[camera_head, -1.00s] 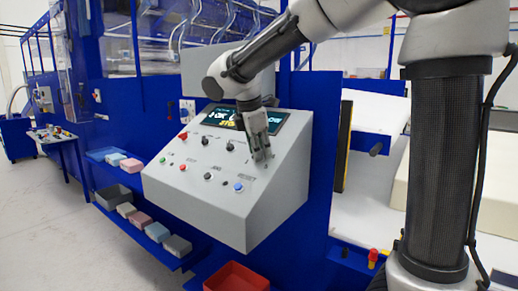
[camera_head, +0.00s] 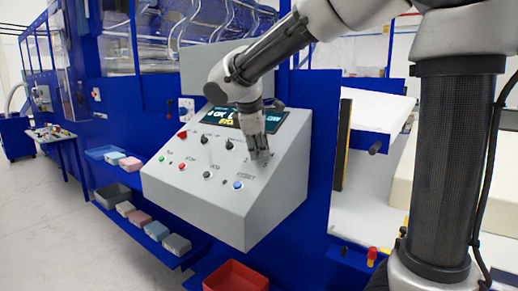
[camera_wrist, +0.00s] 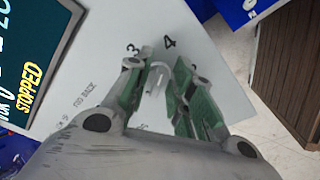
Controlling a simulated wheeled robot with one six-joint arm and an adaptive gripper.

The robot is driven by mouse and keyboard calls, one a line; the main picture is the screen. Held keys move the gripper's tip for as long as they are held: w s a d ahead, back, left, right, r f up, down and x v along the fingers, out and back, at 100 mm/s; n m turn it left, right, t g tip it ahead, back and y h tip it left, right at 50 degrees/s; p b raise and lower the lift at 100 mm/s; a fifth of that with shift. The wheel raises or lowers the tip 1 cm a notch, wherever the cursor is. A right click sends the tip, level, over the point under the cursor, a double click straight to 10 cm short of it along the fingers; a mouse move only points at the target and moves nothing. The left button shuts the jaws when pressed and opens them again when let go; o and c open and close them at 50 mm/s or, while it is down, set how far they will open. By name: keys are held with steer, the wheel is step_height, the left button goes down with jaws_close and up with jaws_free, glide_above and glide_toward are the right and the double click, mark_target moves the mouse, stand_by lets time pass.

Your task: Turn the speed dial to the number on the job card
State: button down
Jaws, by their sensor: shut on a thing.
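My gripper (camera_head: 259,157) reaches down onto the upper right of the sloped grey control panel (camera_head: 215,215). In the wrist view its green-padded fingers (camera_wrist: 160,80) are shut around a small pale knob, the speed dial (camera_wrist: 157,70). Printed numbers 3 and 4 show just beyond the fingertips; the 4 lies nearly straight ahead of the dial. The dial's pointer cannot be made out, and other numbers are hidden by the fingers. In the head view the gripper covers the dial. No job card can be read in these views.
The display (camera_head: 245,122) on the panel reads STOPPED in yellow in the wrist view. Black knobs, a red button (camera_head: 181,167) and a blue button (camera_head: 238,185) are left of my gripper. A red bin (camera_head: 236,277) stands below, with foam blocks on shelves at left.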

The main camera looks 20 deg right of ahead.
steer(key=c, duration=1.6)
jaws_free()
steer(key=shift+o, duration=0.2)
steer(key=shift+r, duration=0.15)
steer(key=v, duration=1.1)
steer(key=shift+s+r, duration=0.2)
steer(key=shift+r, duration=0.15)
steer(key=shift+a, duration=0.15)
